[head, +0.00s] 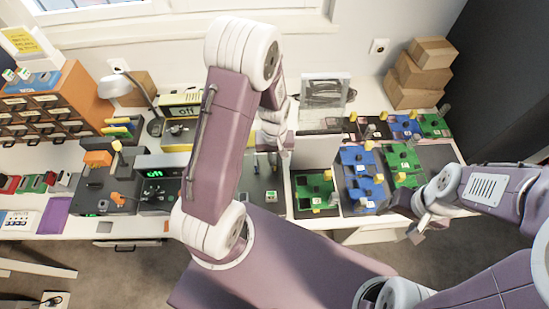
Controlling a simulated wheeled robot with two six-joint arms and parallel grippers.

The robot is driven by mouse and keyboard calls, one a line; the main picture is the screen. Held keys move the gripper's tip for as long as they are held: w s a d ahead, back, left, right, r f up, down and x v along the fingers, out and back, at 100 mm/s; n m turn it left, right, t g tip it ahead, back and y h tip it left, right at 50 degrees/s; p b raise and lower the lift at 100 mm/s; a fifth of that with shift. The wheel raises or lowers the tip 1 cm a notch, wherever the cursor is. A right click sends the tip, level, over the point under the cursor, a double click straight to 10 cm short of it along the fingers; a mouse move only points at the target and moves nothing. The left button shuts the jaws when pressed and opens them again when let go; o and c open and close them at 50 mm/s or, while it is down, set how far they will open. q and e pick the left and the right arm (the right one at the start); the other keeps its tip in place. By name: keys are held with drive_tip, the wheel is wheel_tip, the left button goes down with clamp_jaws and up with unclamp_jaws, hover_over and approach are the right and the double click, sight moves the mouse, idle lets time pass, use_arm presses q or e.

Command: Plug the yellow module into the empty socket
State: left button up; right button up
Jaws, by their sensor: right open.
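Small yellow blocks stand on the circuit boards at the right of the bench, one at the back (369,145) and one on a green board (402,177). I cannot tell which is the yellow module. The green boards (316,190) and blue boards (362,188) carry dark spots; which socket is empty is too small to tell. My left gripper (272,160) points down over the bench, left of the boards; its fingers are partly hidden by my arm. My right gripper (418,228) is open at the bench's front edge, right of the blue boards, and looks empty.
An orange drawer cabinet (52,105), a white lamp (116,86) and dark instruments (158,184) with green displays fill the left. Brown cartons (414,88) are stacked at the back right. A clear-fronted box (325,91) stands at the back.

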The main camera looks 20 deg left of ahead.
sight(275, 158)
use_arm(q)
drive_tip(key=o, duration=0.3)
wheel_tip(275, 158, up, 9)
drive_tip(key=shift+r+p, duration=0.1)
drive_tip(key=shift+p, duration=0.3)
drive_tip(key=s+m, duration=0.2)
drive_tip(key=s+d+r+m, duration=0.1)
drive_tip(key=s, duration=0.2)
drive_tip(key=s+d+r+m+t, duration=0.1)
drive_tip(key=s+m, duration=0.1)
drive_tip(key=shift+s+d+r+m, duration=0.15)
drive_tip(key=shift+s+m, duration=0.1)
drive_tip(key=shift+m, duration=0.05)
drive_tip(key=shift+s, duration=0.15)
